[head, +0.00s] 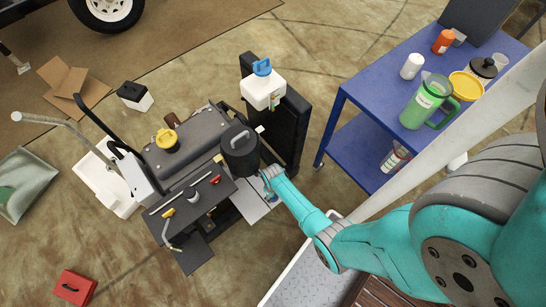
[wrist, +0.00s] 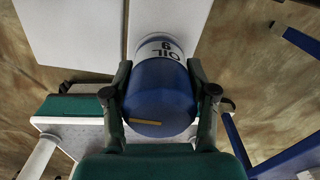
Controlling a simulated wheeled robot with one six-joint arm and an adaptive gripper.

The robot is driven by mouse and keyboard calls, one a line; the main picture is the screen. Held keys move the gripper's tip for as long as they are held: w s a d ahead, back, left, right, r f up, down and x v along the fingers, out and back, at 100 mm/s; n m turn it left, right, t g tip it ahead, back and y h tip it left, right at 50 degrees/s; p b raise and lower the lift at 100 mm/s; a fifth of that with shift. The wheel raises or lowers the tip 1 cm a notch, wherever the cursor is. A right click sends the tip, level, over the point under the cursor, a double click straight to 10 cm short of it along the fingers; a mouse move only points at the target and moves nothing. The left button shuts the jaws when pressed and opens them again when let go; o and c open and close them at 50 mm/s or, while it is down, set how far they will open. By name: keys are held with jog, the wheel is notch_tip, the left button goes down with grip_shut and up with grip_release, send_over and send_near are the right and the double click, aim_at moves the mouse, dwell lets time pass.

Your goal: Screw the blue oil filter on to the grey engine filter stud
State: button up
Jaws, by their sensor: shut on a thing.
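The blue oil filter (wrist: 160,98) fills the middle of the wrist view, with a white band reading "OIL 9" upside down at its far end and a short yellow mark on its near face. My gripper (wrist: 160,80) is shut on it, one finger on each side. In the head view my gripper (head: 270,178) is low at the right side of the dark grey engine (head: 185,140), below a dark cylinder. The filter is mostly hidden there. I cannot make out the filter stud in either view.
A black radiator (head: 283,125) and a white tank with a blue cap (head: 263,90) stand behind the engine. A blue cart (head: 385,85) with a green jug (head: 425,103) is at the right. In the wrist view, pale panels (wrist: 70,30) lie beyond the filter.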

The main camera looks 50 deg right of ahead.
jog(key=o, duration=1.5)
jog(key=shift+s+f, duration=0.1)
jog(key=shift+s, duration=0.05)
jog(key=n, duration=0.4)
jog(key=shift+n, duration=0.4)
jog(key=n, duration=1.5)
jog(key=shift+w+n, duration=0.2)
jog(key=shift+n, duration=0.1)
